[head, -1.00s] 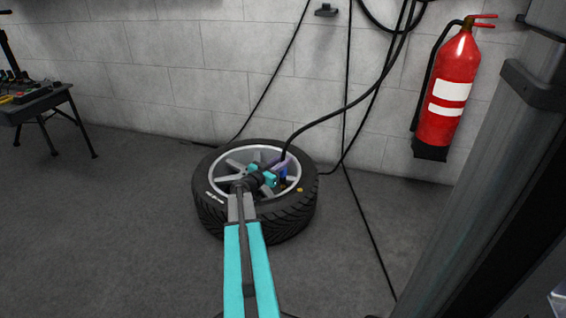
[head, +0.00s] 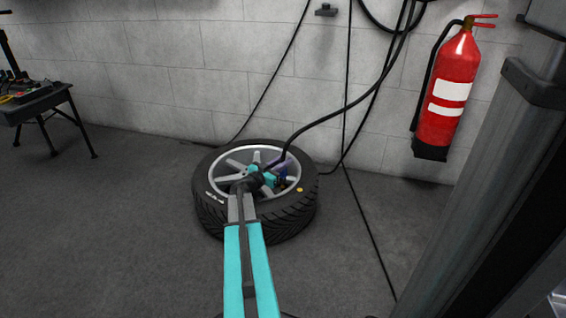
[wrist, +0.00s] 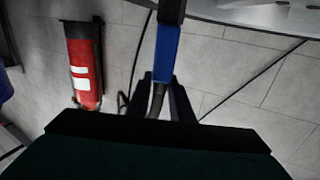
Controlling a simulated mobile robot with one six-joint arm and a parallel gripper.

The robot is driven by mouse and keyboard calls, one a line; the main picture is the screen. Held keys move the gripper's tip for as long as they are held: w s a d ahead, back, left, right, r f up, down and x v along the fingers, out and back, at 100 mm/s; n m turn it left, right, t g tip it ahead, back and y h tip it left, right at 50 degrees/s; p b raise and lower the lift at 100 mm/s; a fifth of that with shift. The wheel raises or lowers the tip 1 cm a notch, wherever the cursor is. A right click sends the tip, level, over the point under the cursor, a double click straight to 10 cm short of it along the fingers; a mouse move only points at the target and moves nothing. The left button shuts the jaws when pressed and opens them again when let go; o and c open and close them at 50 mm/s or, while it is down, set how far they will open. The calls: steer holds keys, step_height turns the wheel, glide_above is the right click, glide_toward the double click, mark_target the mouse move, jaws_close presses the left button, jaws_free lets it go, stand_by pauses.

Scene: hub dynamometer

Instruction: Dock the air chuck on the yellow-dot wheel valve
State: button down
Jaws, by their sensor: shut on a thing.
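The wheel (head: 222,211) lies flat on the floor, a black tyre around a silver spoked rim. A yellow dot (head: 300,190) shows on the tyre's right side. My gripper (head: 272,177) is over the rim, right of its centre. It is shut on the air chuck (wrist: 165,52), a blue body with a black hose, seen between the dark fingers in the wrist view. In the head view the chuck (head: 283,181) is small and partly hidden, close to the rim's inner right side near the dot. I cannot make out the valve or tell whether the chuck touches it.
The black hose (head: 335,112) runs from the gripper up to the wall. Cables (head: 369,230) hang down and cross the floor at right. A red fire extinguisher (head: 446,95) is on the wall at right. A tool table (head: 38,103) stands at far left. The left floor is clear.

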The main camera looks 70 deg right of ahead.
steer(key=shift+f, duration=0.55)
stand_by(0.4)
steer(key=c, duration=1.8)
jaws_free()
steer(key=shift+c, duration=0.2)
steer(key=shift+f, duration=0.1)
steer(key=v, duration=1.1)
